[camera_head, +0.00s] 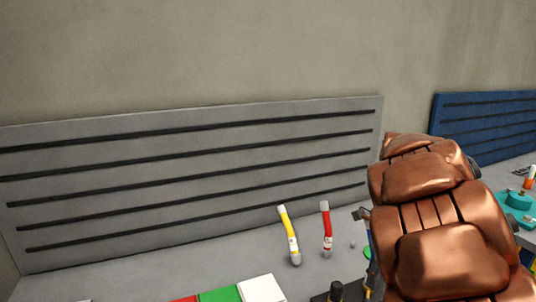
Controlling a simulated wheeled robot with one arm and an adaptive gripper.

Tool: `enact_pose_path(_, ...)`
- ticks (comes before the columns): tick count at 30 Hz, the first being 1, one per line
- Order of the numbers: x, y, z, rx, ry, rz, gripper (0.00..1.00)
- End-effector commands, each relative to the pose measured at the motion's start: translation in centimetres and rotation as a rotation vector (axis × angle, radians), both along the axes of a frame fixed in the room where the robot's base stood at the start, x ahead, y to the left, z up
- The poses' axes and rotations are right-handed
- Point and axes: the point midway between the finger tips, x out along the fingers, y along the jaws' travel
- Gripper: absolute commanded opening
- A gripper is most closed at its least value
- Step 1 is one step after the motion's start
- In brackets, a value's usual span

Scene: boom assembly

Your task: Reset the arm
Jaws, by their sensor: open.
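A large copper-coloured segmented body, which looks like my arm (440,225), fills the right side of the view. A small dark tip (362,214) sticks out at its left edge and looks like part of my gripper, which is open. The rest of the gripper is hidden behind the arm. I see nothing held in the visible part.
A grey slotted panel (190,172) stands along the wall behind a grey table. A yellow tube (288,233) and a red tube (326,230) are on the table left of the arm. White (262,289), green (220,295) and red blocks are at the front. A blue slotted panel (490,123) stands at right.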

Motion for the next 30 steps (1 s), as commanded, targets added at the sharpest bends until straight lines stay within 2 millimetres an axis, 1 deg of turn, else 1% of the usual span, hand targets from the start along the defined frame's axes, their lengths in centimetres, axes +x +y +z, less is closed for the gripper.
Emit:
enact_pose_path(1, -1.1, 0.3, 0.3, -0.001, 0.001, 0.074, 0.49)
enact_pose_path(5, -4.0, 1.0, 0.8, 0.003, 0.012, 0.311, 0.49)
enact_pose_path(6, -5.0, 1.2, 0.9, 0.003, 0.017, 0.387, 0.49)
enact_pose_path(14, -11.3, 2.9, 0.7, 0.034, 0.042, 0.909, 0.49)
enact_pose_path(21, -17.3, 4.8, -0.3, 0.082, 0.060, 1.431, 0.49)
enact_pose_path(23, -18.7, 5.2, -0.6, 0.094, 0.063, 1.569, 0.49)
enact_pose_path(30, -24.5, 6.8, -2.5, 0.156, 0.069, 2.127, 0.49)
